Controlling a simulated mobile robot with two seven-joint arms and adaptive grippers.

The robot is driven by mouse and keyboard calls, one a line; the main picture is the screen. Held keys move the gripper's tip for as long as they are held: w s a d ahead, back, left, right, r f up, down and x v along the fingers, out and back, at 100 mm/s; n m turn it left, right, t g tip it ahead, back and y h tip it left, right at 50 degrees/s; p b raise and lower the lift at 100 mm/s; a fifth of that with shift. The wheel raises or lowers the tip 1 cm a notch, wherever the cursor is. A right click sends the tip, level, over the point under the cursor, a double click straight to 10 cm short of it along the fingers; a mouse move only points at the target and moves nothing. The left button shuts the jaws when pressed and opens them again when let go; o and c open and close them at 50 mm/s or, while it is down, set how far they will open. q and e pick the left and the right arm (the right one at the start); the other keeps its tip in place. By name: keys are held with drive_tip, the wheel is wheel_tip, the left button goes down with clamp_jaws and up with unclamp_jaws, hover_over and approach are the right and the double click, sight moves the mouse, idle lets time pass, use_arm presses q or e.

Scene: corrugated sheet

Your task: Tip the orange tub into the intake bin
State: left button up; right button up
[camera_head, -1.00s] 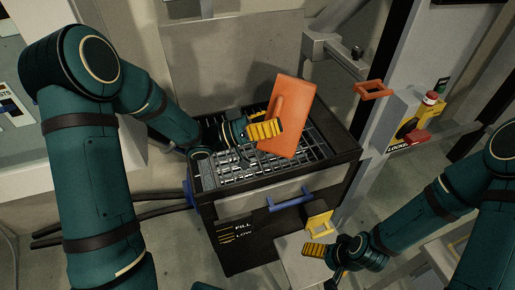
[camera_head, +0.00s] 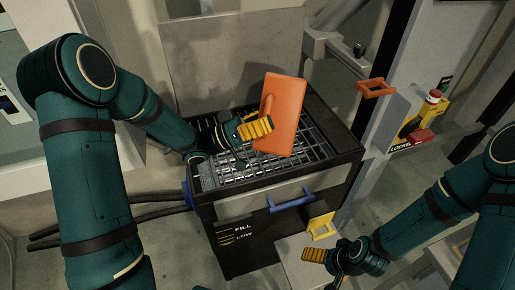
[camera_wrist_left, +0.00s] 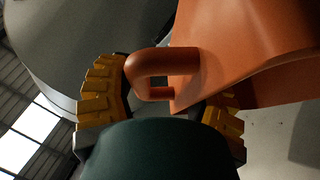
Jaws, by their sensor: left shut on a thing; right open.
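The orange tub (camera_head: 284,115) is tilted steeply above the intake bin, with a flat orange face toward the head camera. The intake bin (camera_head: 231,204) is dark, with a metal grate (camera_head: 222,174) across its top. My left gripper (camera_head: 255,130) is shut on the tub's handle at its left side. In the left wrist view the yellow fingers (camera_wrist_left: 160,100) are on either side of the looped handle (camera_wrist_left: 165,62), with the tub body (camera_wrist_left: 245,40) to the right. The inside of the tub is hidden. My right gripper (camera_head: 326,265) is open and empty, low in front of the bin.
A blue handle (camera_head: 292,201) and a yellow bracket (camera_head: 321,226) are on the bin's front. A grey panel (camera_head: 230,60) rises behind it. An orange bracket (camera_head: 376,88) and a red button (camera_head: 433,97) are on the right-hand post and its side.

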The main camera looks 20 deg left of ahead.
use_arm(q)
drive_tip(key=shift+a+f+b, duration=0.1)
drive_tip(key=shift+a+b, duration=0.15)
drive_tip(key=shift+b, duration=0.05)
drive_tip(key=shift+a+f+h, duration=0.1)
drive_tip(key=shift+a+h, duration=0.15)
drive_tip(key=shift+h, duration=0.15)
drive_tip(key=shift+a+f+n+t+h+b, duration=0.3)
drive_tip(key=shift+a+b, duration=0.15)
drive_tip(key=shift+b, duration=0.15)
drive_tip(key=shift+a+f+n+t+h+b, duration=0.2)
drive_tip(key=shift+a+n+t+b, duration=0.1)
drive_tip(key=shift+a+b, duration=0.25)
